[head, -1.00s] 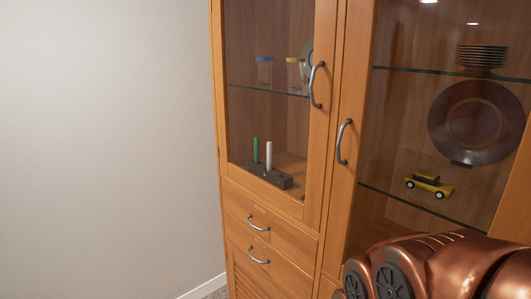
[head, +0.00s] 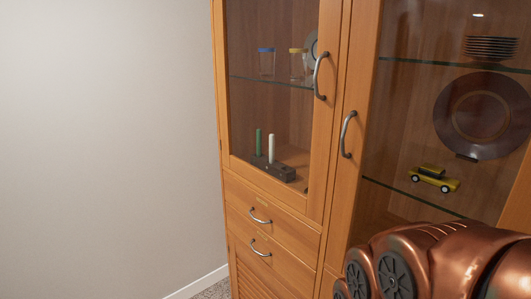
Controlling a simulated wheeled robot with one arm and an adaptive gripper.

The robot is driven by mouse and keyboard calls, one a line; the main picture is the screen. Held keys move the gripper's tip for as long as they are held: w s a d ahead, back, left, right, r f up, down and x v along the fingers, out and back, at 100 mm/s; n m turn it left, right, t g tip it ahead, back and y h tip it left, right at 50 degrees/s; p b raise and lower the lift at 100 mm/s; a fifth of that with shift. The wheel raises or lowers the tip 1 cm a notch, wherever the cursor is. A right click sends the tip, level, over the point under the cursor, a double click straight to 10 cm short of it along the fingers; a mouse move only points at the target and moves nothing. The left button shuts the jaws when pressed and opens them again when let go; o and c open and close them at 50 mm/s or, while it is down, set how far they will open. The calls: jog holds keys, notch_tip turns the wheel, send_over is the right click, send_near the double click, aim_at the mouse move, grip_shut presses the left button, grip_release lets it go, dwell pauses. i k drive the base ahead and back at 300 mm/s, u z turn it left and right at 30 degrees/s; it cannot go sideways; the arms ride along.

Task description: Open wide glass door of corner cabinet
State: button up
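The wooden corner cabinet (head: 230,186) stands in the middle and right of the head view. Its wide glass door (head: 410,120) is on the right and looks shut, with a curved metal handle (head: 347,134) on its left frame. A narrower glass door (head: 268,120) on the left also looks shut, with its own curved handle (head: 319,76). My copper-coloured arm covers the lower right, in front of the wide door. My gripper's fingers are not in view.
Behind the glass are a large dark plate (head: 482,115), stacked plates (head: 491,47), a yellow toy car (head: 434,179), cups (head: 266,62) and a candle block (head: 273,170). Drawers with handles (head: 260,216) sit below the narrow door. A bare wall (head: 100,140) is on the left.

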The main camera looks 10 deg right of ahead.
aim_at(313, 205)
jog(key=k, duration=0.5)
jog(key=u, duration=1.2)
jog(key=i, duration=0.15)
jog(key=u, duration=0.3)
